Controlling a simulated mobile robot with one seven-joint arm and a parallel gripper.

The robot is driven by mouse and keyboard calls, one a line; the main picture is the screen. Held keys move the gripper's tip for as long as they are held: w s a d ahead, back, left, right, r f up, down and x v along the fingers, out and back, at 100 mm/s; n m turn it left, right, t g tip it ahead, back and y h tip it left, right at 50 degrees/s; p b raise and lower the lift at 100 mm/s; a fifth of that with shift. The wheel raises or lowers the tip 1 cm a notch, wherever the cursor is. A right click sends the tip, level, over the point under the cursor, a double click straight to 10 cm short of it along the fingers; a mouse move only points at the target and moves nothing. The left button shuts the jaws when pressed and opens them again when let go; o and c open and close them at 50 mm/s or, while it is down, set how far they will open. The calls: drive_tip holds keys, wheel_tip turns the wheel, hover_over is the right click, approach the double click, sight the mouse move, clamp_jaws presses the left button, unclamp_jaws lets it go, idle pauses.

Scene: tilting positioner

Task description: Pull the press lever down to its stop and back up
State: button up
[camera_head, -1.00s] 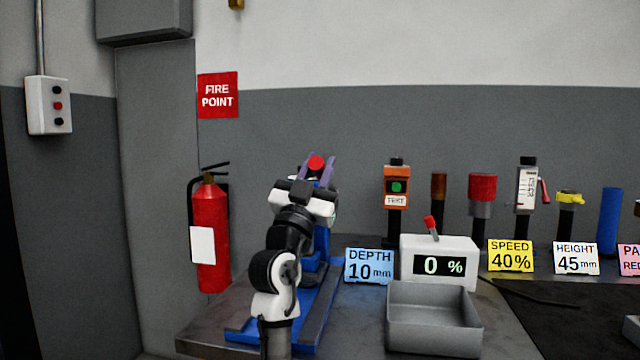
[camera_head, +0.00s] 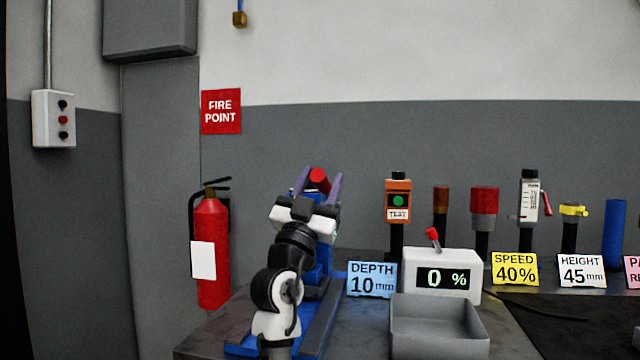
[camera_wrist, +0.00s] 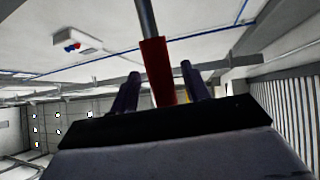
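The press lever ends in a red grip (camera_head: 320,180), seen between my gripper's fingers in the head view. In the wrist view the red grip (camera_wrist: 158,75) sits on a grey rod running up and out of the picture. My gripper (camera_head: 320,187) has its two purple fingers apart, one on each side of the grip. In the wrist view my gripper (camera_wrist: 158,78) shows a gap on the right of the grip; contact on the left is unclear. The blue press (camera_head: 322,305) stands on the bench, largely hidden behind my arm.
A grey tray (camera_head: 440,343) and a display box (camera_head: 450,262) reading 0 % stand right of the press. A blue DEPTH 10 mm card (camera_head: 371,280) stands close beside it. A fire extinguisher (camera_head: 212,255) is at the left. Several tools line the back.

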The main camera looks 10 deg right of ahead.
drive_tip(key=b+v, duration=0.2)
drive_tip(key=v, duration=1.1)
drive_tip(key=shift+s+f+b, duration=0.2)
drive_tip(key=shift+f+b, duration=0.1)
drive_tip(key=shift+a, duration=0.1)
